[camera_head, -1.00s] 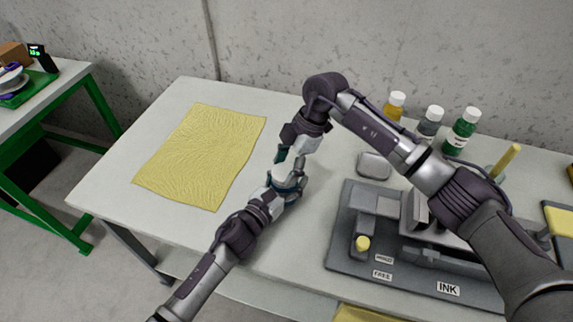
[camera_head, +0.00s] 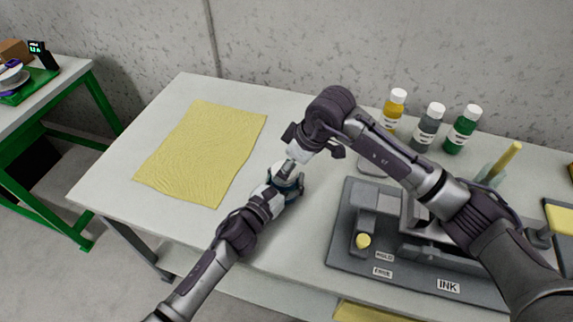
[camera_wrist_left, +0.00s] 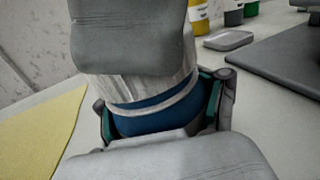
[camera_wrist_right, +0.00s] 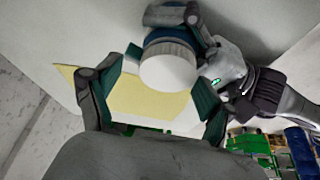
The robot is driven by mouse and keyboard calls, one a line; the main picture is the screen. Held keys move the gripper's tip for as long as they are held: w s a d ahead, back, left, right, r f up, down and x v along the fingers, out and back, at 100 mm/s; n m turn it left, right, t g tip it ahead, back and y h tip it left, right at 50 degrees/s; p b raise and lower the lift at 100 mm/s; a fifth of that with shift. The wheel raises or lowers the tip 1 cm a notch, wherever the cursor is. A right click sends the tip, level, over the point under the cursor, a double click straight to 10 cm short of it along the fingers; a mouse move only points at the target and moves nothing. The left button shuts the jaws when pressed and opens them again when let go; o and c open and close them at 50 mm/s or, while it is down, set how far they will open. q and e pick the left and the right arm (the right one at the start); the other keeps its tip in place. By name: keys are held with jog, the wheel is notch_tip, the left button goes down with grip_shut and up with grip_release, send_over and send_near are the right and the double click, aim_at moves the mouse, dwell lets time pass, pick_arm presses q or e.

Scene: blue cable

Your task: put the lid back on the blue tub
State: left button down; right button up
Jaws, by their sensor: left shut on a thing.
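The blue tub (camera_wrist_left: 160,117) stands on the table between the fingers of my left gripper (camera_head: 286,188), which is shut on it. In the left wrist view a pale ribbed lid (camera_wrist_left: 188,70) is directly above the tub's light rim. The right wrist view shows the lid's round white top (camera_wrist_right: 168,74) and ribbed side, with blue tub beyond. The lid looks in place on the tub; whether it is fully seated cannot be told. My right gripper (camera_wrist_right: 166,82) is open, its teal fingers apart on either side of the lid. A grey gripper part hides much of the lid from the left wrist camera.
A yellow cloth (camera_head: 203,150) lies left of the tub. A dark ink station (camera_head: 345,250) stands at the right. Ink bottles (camera_head: 428,127) and a grey flat box (camera_head: 372,165) are behind it. Table around the cloth is clear.

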jog(key=shift+s, duration=0.1)
jog(key=shift+a+r, duration=0.1)
jog(key=shift+r, duration=2.1)
jog(key=shift+c, duration=0.4)
